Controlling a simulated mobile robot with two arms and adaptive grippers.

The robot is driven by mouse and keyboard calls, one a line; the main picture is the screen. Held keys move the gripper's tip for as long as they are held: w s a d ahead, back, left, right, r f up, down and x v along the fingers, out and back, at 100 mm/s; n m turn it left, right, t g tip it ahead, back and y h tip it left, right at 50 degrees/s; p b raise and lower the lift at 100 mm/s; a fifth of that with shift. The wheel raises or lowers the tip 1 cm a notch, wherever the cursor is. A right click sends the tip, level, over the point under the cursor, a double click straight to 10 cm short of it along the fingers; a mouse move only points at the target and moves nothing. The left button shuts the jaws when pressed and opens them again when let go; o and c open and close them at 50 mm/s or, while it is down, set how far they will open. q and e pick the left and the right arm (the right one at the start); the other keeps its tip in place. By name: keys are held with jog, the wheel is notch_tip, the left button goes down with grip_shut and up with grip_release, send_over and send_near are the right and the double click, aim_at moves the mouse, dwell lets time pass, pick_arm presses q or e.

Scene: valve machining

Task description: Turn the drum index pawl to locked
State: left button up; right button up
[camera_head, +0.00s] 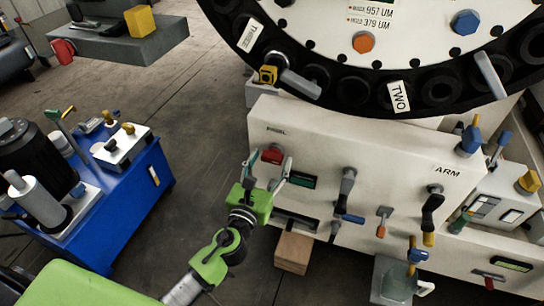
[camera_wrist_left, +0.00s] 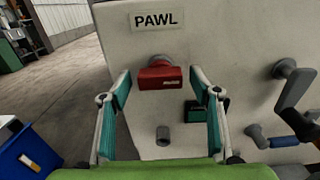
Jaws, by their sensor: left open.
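The drum index pawl is a red knob (camera_head: 272,155) on the white machine panel (camera_head: 325,150), below a label reading PAWL. It also shows as a red block-shaped handle (camera_wrist_left: 160,77) in the left wrist view, lying sideways on a round stem. My left gripper (camera_head: 268,163) is open in front of it, one finger on each side. In the left wrist view the fingertips of the left gripper (camera_wrist_left: 160,90) flank the red handle with a gap on both sides. A small dark window (camera_wrist_left: 197,112) sits lower right of the handle. My right gripper is not seen.
A large drum (camera_head: 350,95) with dark sockets and a TWO tag overhangs the panel. Several levers are on the right, including one under the ARM label (camera_head: 434,200). A blue cabinet (camera_head: 125,215) stands left. A wooden block (camera_head: 293,253) lies below the panel.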

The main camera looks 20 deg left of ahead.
pick_arm(q)
jog(key=shift+w, duration=0.85)
jog(key=c, duration=1.1)
